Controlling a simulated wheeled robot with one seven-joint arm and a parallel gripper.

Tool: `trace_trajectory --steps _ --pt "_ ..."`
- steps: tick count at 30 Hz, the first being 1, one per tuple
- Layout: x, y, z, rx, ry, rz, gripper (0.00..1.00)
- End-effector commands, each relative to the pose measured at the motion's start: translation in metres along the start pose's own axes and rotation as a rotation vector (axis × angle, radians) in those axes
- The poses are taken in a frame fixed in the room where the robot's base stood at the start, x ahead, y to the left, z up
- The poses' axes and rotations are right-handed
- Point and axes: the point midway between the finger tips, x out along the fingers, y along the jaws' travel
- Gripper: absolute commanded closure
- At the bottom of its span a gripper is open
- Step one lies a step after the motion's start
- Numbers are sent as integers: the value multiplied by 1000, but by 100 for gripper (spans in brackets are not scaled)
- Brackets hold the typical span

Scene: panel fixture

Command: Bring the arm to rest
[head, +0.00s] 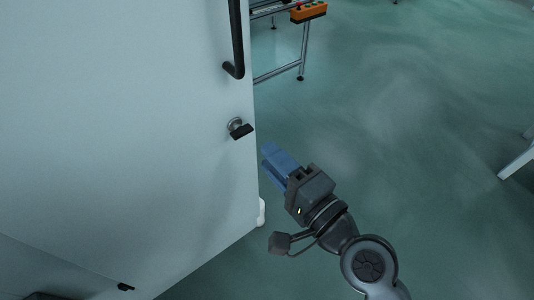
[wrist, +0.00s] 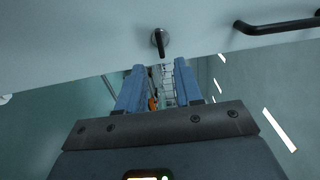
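My gripper (head: 268,160) has blue fingers and points up and left in the head view, just right of the edge of a pale panel door (head: 120,110). In the wrist view my gripper (wrist: 158,72) shows its two fingers apart with nothing between them. A small dark turn handle (head: 239,129) on a round metal base sits near the door's edge, up and left of the fingertips. The handle also shows in the wrist view (wrist: 160,42), beyond the fingertips. The gripper appears apart from it.
A black bar handle (head: 236,45) is on the door above the turn handle, and it also shows in the wrist view (wrist: 278,26). A metal frame (head: 303,50) with an orange control box (head: 308,12) stands behind. The green floor (head: 430,130) on the right is largely clear.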

Motion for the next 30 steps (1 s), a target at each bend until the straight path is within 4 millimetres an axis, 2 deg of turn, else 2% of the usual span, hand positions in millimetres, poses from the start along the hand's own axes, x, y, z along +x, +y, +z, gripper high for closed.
trace_trajectory --steps 14,17,20,23,26,30 --pt "0 0 0 -1 1 1 65" --pt "-9 6 -2 -21 19 14 65" --pt "-32 21 -6 -88 69 53 65" --pt "-71 39 -12 -204 142 115 65" --pt "-116 53 -17 -350 215 192 65" --pt "-178 61 -18 -562 290 299 65"
